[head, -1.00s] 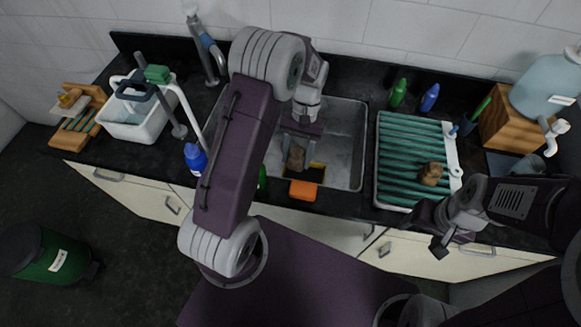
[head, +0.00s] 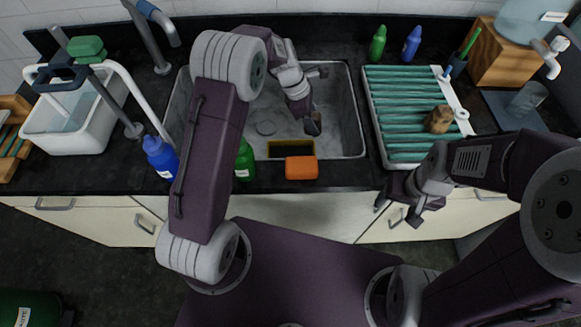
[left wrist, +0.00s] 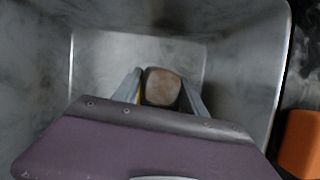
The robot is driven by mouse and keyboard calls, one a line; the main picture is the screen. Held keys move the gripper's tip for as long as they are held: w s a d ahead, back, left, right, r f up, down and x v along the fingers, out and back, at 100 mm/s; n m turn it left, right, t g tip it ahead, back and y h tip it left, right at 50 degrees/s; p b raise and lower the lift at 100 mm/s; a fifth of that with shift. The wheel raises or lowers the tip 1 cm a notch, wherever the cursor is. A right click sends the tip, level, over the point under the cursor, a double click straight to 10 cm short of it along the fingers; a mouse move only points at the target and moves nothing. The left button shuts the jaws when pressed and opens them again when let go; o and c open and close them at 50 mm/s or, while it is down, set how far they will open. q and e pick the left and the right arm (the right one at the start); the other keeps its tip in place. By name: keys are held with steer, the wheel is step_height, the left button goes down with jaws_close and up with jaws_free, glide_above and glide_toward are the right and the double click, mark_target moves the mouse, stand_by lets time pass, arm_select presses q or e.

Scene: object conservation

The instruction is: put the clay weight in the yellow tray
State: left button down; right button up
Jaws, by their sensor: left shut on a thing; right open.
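A brown, rounded block that looks like the clay weight (left wrist: 162,87) is between the fingers of my left gripper (left wrist: 160,92) in the left wrist view. In the head view my left gripper (head: 311,117) is over the right part of the sink, shut on this block (head: 314,125). The yellow tray (head: 291,157) shows as a yellow-edged dark box at the sink's front, below and left of the gripper. The block is apart from it in the picture. My right gripper (head: 400,207) is open and empty in front of the counter's edge.
An orange sponge (head: 301,168) lies on the sink's front edge, close to the tray. Another brown lump (head: 439,119) rests on the green ribbed rack (head: 400,93). Blue (head: 160,156) and green (head: 244,159) bottles stand left of the sponge. The sink (head: 345,140) has free room.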

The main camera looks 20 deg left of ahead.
arm_select(q)
steer(key=shift+w+d+f+n+b, duration=0.3)
steer(key=shift+d+f, duration=0.05)
steer(key=shift+f, duration=0.25)
steer(key=shift+w+d+f+n+b, duration=0.25)
steer(key=shift+d+f+n+b, duration=0.1)
steer(key=shift+f, duration=0.25)
steer(key=shift+a, duration=0.15)
steer(key=b, duration=0.3)
glide_above(282, 153)
steer(key=s, duration=0.2)
steer(key=f, duration=0.4)
steer(key=d+f, duration=0.1)
steer(key=f, duration=0.1)
steer(key=shift+s+f, duration=0.1)
steer(key=shift+f, duration=0.3)
step_height(282, 153, down, 4)
steer(key=shift+r+b, duration=0.15)
steer(key=shift+b, duration=0.6)
steer(key=shift+f, duration=0.25)
steer(key=shift+r, duration=0.1)
arm_select(e)
step_height(282, 153, down, 7)
steer(key=shift+f, duration=0.15)
